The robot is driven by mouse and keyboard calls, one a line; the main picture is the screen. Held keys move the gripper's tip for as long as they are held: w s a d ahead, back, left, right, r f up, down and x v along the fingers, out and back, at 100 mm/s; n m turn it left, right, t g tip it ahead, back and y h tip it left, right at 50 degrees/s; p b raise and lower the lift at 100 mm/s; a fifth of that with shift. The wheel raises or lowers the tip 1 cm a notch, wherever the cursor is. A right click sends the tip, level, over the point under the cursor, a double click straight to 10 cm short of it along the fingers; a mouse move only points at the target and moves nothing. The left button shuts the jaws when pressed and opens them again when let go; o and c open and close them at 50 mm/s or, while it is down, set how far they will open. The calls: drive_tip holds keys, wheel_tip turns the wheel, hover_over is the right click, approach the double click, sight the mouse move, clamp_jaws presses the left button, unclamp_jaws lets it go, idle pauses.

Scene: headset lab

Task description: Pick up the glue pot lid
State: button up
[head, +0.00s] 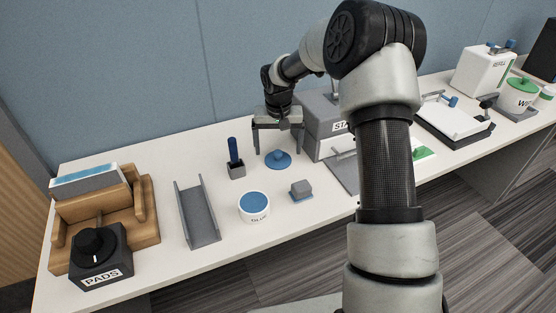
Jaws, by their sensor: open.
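The glue pot lid (278,158) is a round blue disc with a small knob on top. I cannot tell the exact height of the fingertips over the lid. The glue pot (254,208) is a white round tub with a blue top surface and a partly readable label. It stands nearer the table's front edge, apart from the lid.
A blue-handled tool in a dark holder (236,165) stands left of the lid. A grey block on a blue base (301,189) sits in front. A grey box (322,125) stands close on the right. A grey channel (198,212) and wooden rack (140,205) are at left.

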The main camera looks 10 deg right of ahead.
wheel_tip(320, 180, down, 3)
drive_tip(key=shift+w+r, duration=0.15)
drive_tip(key=shift+c, duration=0.5)
drive_tip(key=c, duration=1)
drive_tip(key=shift+c, duration=0.2)
drive_tip(key=shift+r, duration=0.15)
